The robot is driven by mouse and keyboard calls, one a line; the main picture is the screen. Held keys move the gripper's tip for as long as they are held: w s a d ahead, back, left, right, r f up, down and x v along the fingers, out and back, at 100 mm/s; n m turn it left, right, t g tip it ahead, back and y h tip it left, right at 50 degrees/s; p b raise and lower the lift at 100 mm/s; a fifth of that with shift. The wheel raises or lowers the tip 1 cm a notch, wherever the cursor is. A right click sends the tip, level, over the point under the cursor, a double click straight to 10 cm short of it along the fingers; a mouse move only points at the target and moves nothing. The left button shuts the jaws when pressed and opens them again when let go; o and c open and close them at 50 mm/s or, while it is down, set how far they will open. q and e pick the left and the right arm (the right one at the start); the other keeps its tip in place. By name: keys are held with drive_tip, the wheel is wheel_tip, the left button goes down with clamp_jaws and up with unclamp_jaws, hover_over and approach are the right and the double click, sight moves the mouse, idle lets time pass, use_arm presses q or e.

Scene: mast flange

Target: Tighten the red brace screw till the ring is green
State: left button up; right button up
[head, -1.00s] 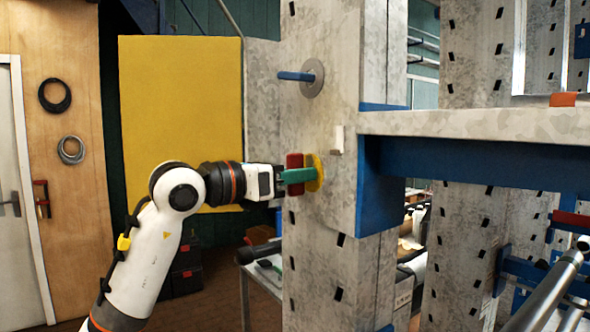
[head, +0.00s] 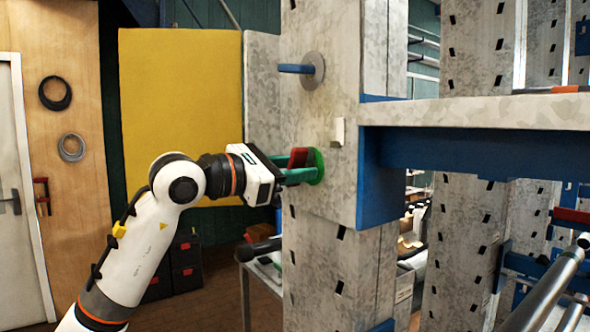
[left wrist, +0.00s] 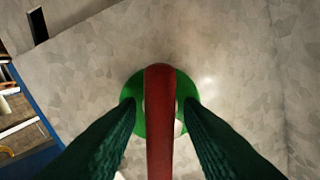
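The red brace screw (head: 299,157) is a red bar handle on the front face of the grey steel post. The ring (head: 319,167) behind it is green. My left gripper (head: 306,168) has its green fingers on either side of the red bar, turned with the wrist tilted. In the left wrist view the red bar (left wrist: 160,125) runs upright between the two fingers, with a narrow gap on each side. The green ring (left wrist: 186,85) shows behind it, partly covered by the bar and fingers.
A blue handle (head: 295,69) on a grey disc sits higher on the post (head: 330,215). A small pale block (head: 338,131) stands out right of the ring. A grey beam (head: 480,113) on a blue bracket runs right. A yellow panel (head: 180,110) stands behind my left arm.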

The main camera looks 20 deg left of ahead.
sight(289, 168)
use_arm(q)
drive_tip(key=shift+s+a+f+b, duration=0.1)
drive_tip(key=shift+s+a+b, duration=0.25)
drive_tip(key=shift+s+b, duration=0.05)
drive_tip(key=b+v, duration=0.1)
drive_tip(key=v, duration=0.3)
idle(0.8)
